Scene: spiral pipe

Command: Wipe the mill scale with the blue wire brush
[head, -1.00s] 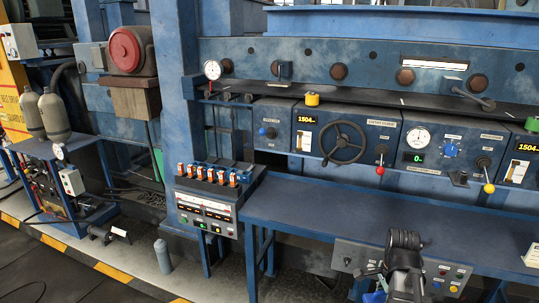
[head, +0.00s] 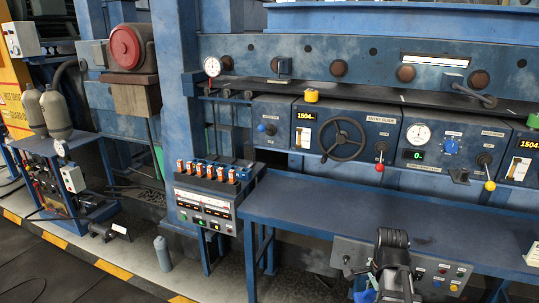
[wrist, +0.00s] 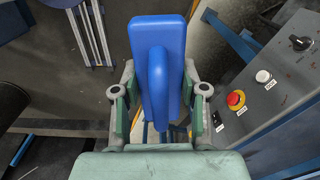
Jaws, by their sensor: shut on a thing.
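The blue wire brush (wrist: 158,35) fills the middle of the wrist view, with a flat blue block and a raised blue grip. My gripper (wrist: 160,105) is shut on the grip, one finger on each side. The bristles are hidden. In the head view my arm comes in at the bottom, in front of the blue bench (head: 300,200); the brush is hard to make out there. A faint dark patch (head: 425,240) shows on the bench top just right of my arm; I cannot tell whether it is the mill scale.
A button panel (wrist: 255,100) with a red emergency button stands right of the brush in the wrist view. Control panels with a handwheel (head: 343,139) and levers stand behind the bench. A lever box (head: 207,190) is at its left end. The bench's left half is clear.

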